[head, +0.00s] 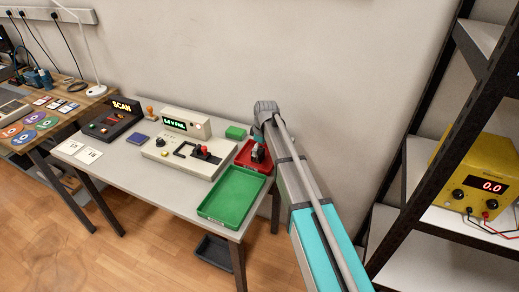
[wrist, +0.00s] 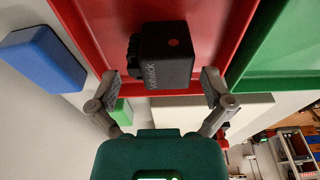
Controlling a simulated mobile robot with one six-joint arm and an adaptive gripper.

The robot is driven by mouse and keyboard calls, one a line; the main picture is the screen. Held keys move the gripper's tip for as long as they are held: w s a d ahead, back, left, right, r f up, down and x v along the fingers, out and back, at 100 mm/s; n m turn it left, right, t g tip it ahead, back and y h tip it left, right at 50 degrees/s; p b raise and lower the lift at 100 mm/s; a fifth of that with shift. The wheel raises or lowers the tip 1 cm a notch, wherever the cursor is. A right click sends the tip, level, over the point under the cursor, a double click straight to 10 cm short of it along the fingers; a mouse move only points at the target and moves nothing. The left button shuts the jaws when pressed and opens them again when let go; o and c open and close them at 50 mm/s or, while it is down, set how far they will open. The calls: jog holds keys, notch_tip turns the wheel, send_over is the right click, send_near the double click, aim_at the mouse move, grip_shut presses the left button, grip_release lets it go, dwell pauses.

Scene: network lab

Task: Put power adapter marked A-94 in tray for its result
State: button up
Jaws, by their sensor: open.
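A black power adapter (wrist: 168,55) with pale lettering and a red dot is at the red tray (wrist: 90,38) in the wrist view and seems to lie in it. No A-94 mark is readable. My gripper (wrist: 160,86) is open, one finger on each side of the adapter, with gaps showing. The green tray (head: 232,194) is empty, in front of the red one. The tester (head: 180,150) has a lit green display, seemingly ending in FAIL.
A green block (head: 235,132) lies behind the red tray. A blue block (wrist: 42,58) is beside that tray in the wrist view. A shelf rack with a yellow power supply (head: 475,178) is at right.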

aim_at(262, 150)
notch_tip(262, 150, up, 10)
jog(key=d+p, duration=0.1)
jog(key=p, duration=0.8)
jog(key=shift+s+d, duration=0.2)
jog(key=shift+s, duration=0.05)
jog(key=shift+f, duration=0.1)
dwell(0.4)
jog(key=s+d+m+h, duration=0.1)
jog(key=s+d+m, duration=1.3)
jog(key=s+d, duration=0.8)
jog(key=s, duration=0.3)
jog(key=shift+s+f+g+h, duration=0.15)
jog(key=shift+g+h, duration=0.15)
jog(key=shift+h, duration=0.1)
